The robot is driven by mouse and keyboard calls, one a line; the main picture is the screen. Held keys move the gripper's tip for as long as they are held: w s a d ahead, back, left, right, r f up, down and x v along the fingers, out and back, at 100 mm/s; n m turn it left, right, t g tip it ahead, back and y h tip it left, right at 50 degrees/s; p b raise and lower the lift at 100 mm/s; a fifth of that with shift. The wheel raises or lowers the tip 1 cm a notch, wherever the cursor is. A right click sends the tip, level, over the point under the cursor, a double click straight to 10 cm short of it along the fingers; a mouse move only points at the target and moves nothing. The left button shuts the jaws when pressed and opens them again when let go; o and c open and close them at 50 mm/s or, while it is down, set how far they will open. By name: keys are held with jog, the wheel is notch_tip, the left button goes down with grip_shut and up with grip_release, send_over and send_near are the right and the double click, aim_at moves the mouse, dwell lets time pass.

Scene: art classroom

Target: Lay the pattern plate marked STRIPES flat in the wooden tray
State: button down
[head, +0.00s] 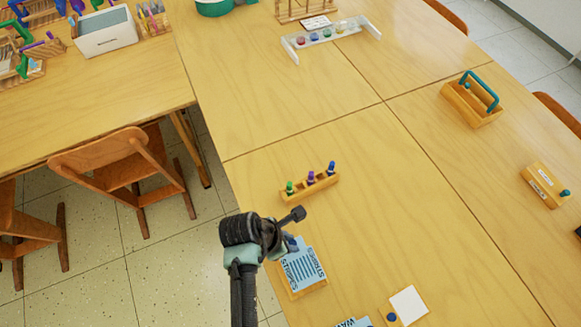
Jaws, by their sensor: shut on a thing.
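The light blue plate marked STRIPES (303,267) has dark line markings and lies at the lower middle of the head view, near the table's left edge. My gripper (290,242) is at its far edge and is shut on it; a dark blue part shows there, and the fingertips are partly hidden by my own wrist. The wooden tray (312,290) shows as a light wood rim along the plate's near side. The plate covers most of it. I cannot tell whether the plate rests in the tray or is held just above it.
A second blue plate, marked with letters like WAV (352,322), is cut off at the bottom. A white square (409,304) lies to its right. A wooden holder with three markers (312,188) stands beyond my gripper. The table (400,220) is clear to the right.

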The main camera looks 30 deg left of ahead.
jog(key=shift+f+b, duration=2.1)
jog(key=shift+b, duration=0.15)
jog(key=shift+f, duration=0.7)
jog(key=shift+f+p, duration=0.3)
jog(key=shift+p, duration=0.65)
dwell(0.7)
jog(key=c, duration=0.6)
grip_release()
jog(key=shift+c, duration=0.2)
jog(key=shift+o, duration=1.2)
